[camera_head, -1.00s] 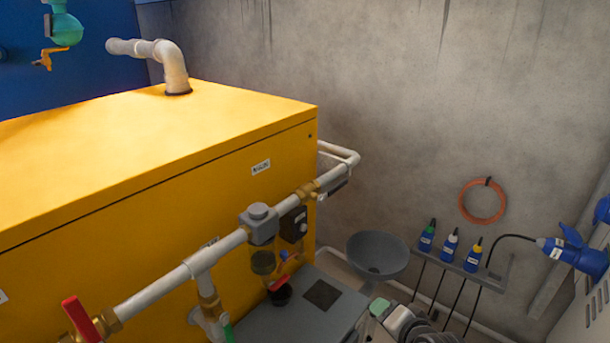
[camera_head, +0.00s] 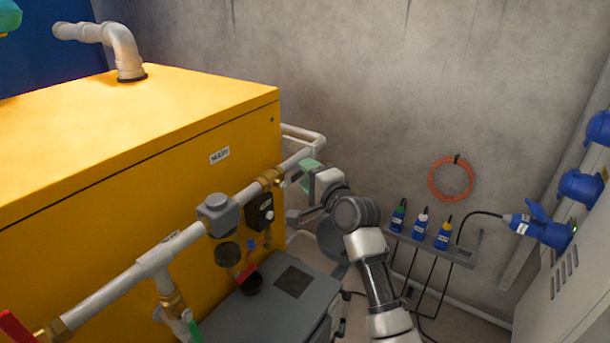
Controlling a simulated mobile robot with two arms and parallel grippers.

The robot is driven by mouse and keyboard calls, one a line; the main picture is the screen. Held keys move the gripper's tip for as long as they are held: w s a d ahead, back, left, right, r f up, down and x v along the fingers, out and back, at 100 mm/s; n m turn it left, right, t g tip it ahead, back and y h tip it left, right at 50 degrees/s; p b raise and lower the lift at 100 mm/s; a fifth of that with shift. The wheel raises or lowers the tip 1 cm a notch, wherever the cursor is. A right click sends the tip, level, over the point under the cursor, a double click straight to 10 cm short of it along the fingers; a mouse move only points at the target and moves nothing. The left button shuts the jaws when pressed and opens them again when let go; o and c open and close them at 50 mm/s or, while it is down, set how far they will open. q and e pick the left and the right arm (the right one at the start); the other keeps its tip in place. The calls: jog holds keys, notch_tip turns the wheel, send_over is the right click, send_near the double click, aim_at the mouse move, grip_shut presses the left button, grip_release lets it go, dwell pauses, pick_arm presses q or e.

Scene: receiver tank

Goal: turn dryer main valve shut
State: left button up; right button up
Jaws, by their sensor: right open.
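A white pipe (camera_head: 110,290) runs along the front of the yellow cabinet (camera_head: 130,195). A brass valve (camera_head: 270,178) sits on this pipe near the cabinet's right corner, below and right of a small white label (camera_head: 219,156) that seems to read MAIN. My right gripper (camera_head: 293,198) is open and empty, just right of the brass valve. My left gripper is not in view.
A red-handled valve (camera_head: 18,327) is at the lower left. A grey box-shaped pipe fitting (camera_head: 217,213) and a grey unit (camera_head: 275,308) lie left of my arm.

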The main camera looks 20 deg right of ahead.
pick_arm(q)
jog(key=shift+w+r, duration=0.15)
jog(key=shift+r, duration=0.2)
pick_arm(e)
jog(key=shift+w+a, duration=0.2)
jog(key=shift+w, duration=0.5)
grip_shut()
